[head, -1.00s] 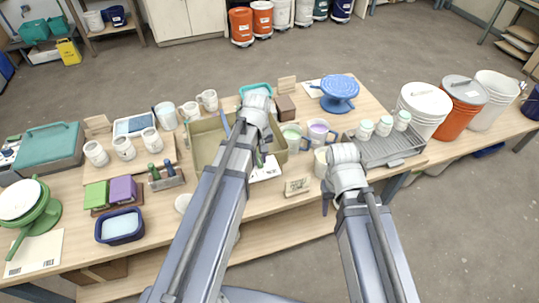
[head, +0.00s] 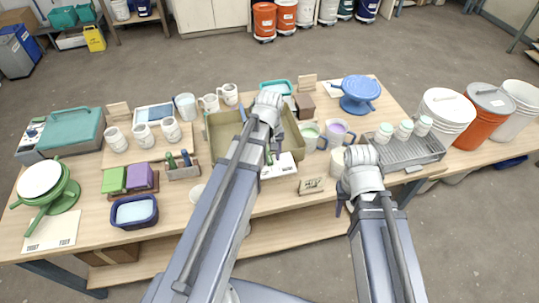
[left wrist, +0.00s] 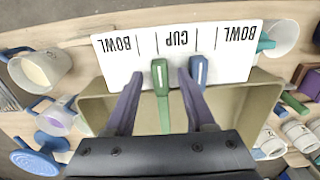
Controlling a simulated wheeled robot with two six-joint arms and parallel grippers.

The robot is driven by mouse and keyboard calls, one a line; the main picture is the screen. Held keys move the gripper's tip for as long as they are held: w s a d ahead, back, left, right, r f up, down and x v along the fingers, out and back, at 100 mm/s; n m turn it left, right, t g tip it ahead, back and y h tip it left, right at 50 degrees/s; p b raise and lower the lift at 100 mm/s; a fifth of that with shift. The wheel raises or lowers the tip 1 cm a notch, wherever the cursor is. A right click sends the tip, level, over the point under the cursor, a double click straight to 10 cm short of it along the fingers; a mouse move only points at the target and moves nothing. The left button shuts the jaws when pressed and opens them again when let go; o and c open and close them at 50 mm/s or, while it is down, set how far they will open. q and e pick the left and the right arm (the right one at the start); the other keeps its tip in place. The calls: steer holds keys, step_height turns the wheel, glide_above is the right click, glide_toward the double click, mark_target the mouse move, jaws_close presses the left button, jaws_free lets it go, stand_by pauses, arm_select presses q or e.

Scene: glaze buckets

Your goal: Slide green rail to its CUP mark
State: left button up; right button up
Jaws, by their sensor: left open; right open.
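In the left wrist view the green rail (left wrist: 162,98) is a long green piece with a pale mark on its end. It lies against a white card (left wrist: 227,55) printed BOWL, CUP, BOWL, upside down here. The rail's end sits a little left of the middle of the CUP lettering (left wrist: 177,38). A blue rail (left wrist: 198,70) lies to its right. My left gripper (left wrist: 160,95) is open, with the green rail between its fingers and a gap visible. In the head view my left gripper (head: 269,153) is over the card's edge. My right gripper (head: 341,207) is open and empty at the table's front.
The olive tray (head: 222,122) is under my left arm. Mugs with green (head: 308,134) and lilac (head: 337,132) contents stand to its right. A small sign (head: 311,186) and a drying rack (head: 412,152) are near my right gripper.

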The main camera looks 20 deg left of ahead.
arm_select(q)
steer(key=shift+r, duration=0.15)
step_height(320, 180, up, 8)
steer(key=p, duration=0.7)
steer(key=shift+f+p, duration=0.2)
steer(key=shift+p, duration=0.2)
steer(key=shift+d+f, duration=0.1)
steer(key=shift+f, duration=0.05)
steer(key=s+d+f+m+b, duration=0.5)
steer(key=d, duration=0.2)
steer(key=s+d+f+m+y+b, duration=0.1)
steer(key=s+d+f+m+b, duration=0.4)
steer(key=d, duration=0.3)
steer(key=shift+s+d+m+b, duration=0.25)
steer(key=shift+s+m+b, duration=0.05)
steer(key=shift+s, duration=0.25)
